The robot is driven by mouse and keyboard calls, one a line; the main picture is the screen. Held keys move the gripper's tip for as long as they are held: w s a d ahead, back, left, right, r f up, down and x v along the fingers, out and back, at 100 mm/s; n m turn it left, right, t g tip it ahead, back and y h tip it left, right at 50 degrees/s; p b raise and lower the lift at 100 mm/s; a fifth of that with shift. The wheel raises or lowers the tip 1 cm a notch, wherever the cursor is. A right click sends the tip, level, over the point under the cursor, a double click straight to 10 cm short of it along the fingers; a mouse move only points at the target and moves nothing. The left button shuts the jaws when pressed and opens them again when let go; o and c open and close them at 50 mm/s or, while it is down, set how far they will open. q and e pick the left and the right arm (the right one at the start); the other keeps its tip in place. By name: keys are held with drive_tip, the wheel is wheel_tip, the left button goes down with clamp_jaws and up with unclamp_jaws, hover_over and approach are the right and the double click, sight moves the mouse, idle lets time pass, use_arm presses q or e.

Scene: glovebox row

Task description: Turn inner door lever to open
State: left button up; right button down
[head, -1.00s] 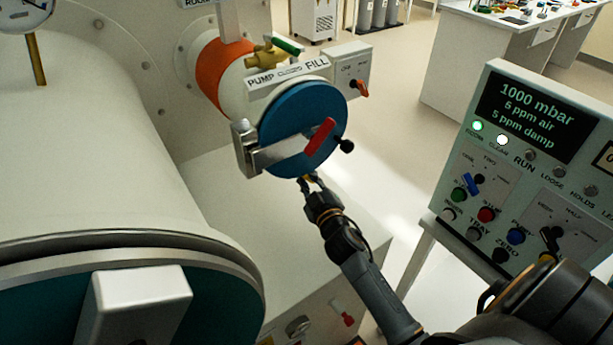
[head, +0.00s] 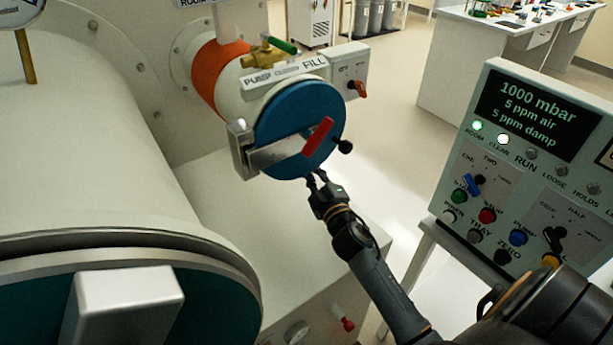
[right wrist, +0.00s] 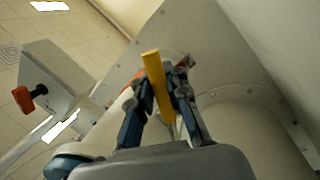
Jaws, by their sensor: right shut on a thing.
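My right gripper (head: 318,180) is just below the blue round door (head: 285,118) of the small antechamber in the head view. In the right wrist view its fingers (right wrist: 162,85) are closed around a yellow lever (right wrist: 155,78), which stands tilted between them. The lever's base is hidden by the fingers, and I cannot make the lever out in the head view. The blue door looks closed, with its red handle (head: 318,137) slanting across its front. My left gripper is not in view.
A control panel (head: 520,170) stands at the right. A switch box with a red knob (head: 358,89) is behind the blue door. The large white chamber (head: 90,140) fills the left. A white surface (head: 290,235) lies below the gripper.

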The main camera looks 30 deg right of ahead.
drive_tip(key=shift+d+r+n+t+y, duration=0.2)
drive_tip(key=shift+r+n, duration=0.25)
drive_tip(key=shift+n, duration=0.25)
drive_tip(key=shift+d+r+n+t+y, duration=0.1)
drive_tip(key=shift+d+r+n, duration=0.1)
drive_tip(key=shift+r+n, duration=0.35)
drive_tip(key=shift+f+n, duration=0.1)
drive_tip(key=shift+n, duration=0.15)
drive_tip(key=c, duration=1.6)
unclamp_jaws()
drive_tip(key=shift+c, duration=0.2)
drive_tip(key=o, duration=0.3)
drive_tip(key=shift+s, duration=0.2)
drive_tip(key=shift+s+f, duration=0.15)
drive_tip(key=shift+s, duration=0.15)
drive_tip(key=s, duration=0.3)
drive_tip(key=s+a+f, duration=0.1)
drive_tip(key=s, duration=0.7)
drive_tip(key=shift+s+a+f, duration=0.1)
drive_tip(key=shift+a+f, duration=0.05)
drive_tip(key=shift+a, duration=0.05)
